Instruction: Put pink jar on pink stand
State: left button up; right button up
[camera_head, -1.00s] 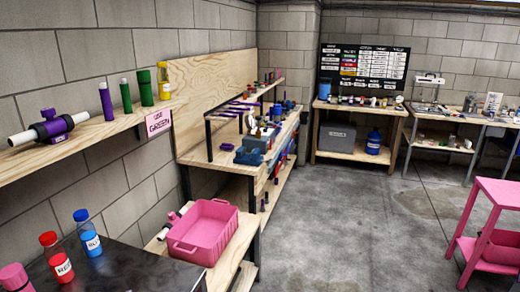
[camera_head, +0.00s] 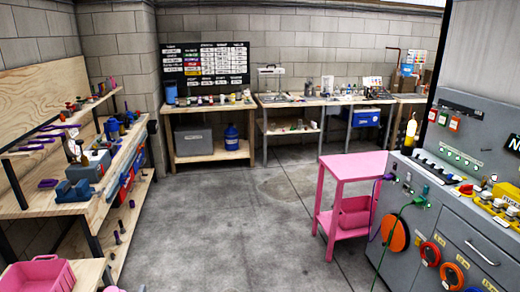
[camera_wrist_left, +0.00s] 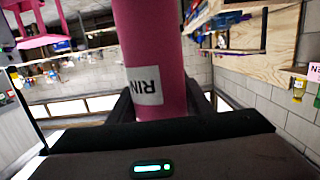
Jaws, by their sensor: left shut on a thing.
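A pink jar (camera_wrist_left: 148,45) with a white label fills the upper middle of the left wrist view. My left gripper (camera_wrist_left: 160,103) is shut on it, with a dark finger on each side of the jar. The pink stand (camera_head: 352,166) is a small two-level table right of the middle in the head view, with a clear top. A pink bin (camera_head: 355,211) sits on its lower shelf. The stand also seems to show upside down at the top left of the left wrist view (camera_wrist_left: 45,42). My right gripper is in neither view.
A grey control cabinet (camera_head: 440,215) with knobs and cables stands right of the pink stand. A wooden workbench (camera_head: 95,205) with tools runs along the left, with a pink tub (camera_head: 38,274) at its near end. The concrete floor (camera_head: 235,225) between them is clear.

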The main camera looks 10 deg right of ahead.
aim_at(355, 165)
jog(key=i+l+z, duration=0.2)
jog(key=z, duration=0.15)
jog(key=i+l+z, duration=0.15)
jog(key=i+z, duration=0.2)
jog(key=i+l+z, duration=0.1)
jog(key=z, duration=0.25)
jog(key=i+z, duration=0.15)
jog(key=i, duration=3)
